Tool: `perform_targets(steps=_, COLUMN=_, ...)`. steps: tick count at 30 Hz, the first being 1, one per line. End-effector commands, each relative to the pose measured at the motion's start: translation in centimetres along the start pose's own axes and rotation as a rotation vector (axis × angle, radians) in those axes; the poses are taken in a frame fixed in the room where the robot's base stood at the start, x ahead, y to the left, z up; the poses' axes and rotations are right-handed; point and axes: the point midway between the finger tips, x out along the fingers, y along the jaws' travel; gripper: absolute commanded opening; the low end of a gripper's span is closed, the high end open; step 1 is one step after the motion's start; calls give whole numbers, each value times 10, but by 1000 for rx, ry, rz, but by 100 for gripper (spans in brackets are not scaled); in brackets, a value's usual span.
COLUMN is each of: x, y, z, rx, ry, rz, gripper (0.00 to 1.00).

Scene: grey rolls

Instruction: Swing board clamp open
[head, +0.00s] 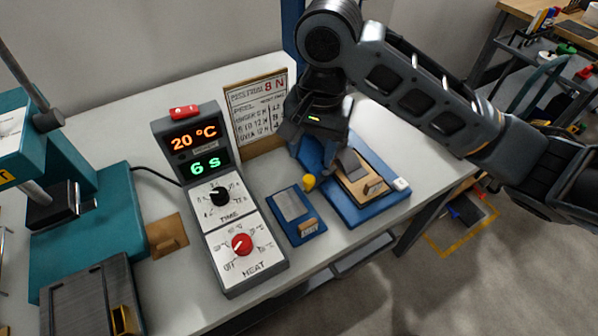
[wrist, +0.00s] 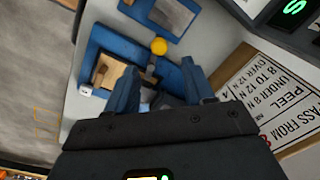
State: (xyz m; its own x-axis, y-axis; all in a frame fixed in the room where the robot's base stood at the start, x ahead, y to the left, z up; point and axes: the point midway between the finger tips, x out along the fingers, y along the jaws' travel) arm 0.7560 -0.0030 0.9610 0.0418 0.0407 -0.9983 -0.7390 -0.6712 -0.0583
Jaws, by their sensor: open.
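The board clamp is a blue base (head: 366,208) on the right of the bench, with a wooden board (head: 372,189) and a dark grey block on it. Its yellow ball knob (head: 309,182) stands at the left edge of the base, and the knob also shows in the wrist view (wrist: 159,46) at the end of a grey lever (wrist: 149,76). My gripper (head: 318,148) is above the back of the base, pointing down. In the wrist view its two blue fingers (wrist: 158,82) are apart, either side of the lever's near end. I cannot tell whether they touch it.
A small blue fixture with a grey plate (head: 292,204) lies left of the clamp. A control box (head: 225,200) reads 20 °C and 6 S. A framed sign (head: 256,105) stands behind, close to my gripper. A teal press (head: 90,215) fills the left. The bench's front edge is near.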

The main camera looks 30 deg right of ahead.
Motion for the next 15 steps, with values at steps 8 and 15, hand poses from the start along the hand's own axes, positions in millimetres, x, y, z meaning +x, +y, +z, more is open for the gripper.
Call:
perform_targets(steps=8, x=29, y=3, z=-2, rx=5, ry=1, rz=12, gripper=53)
perform_targets(steps=15, x=64, y=3, z=-2, rx=4, ry=1, rz=10, gripper=53)
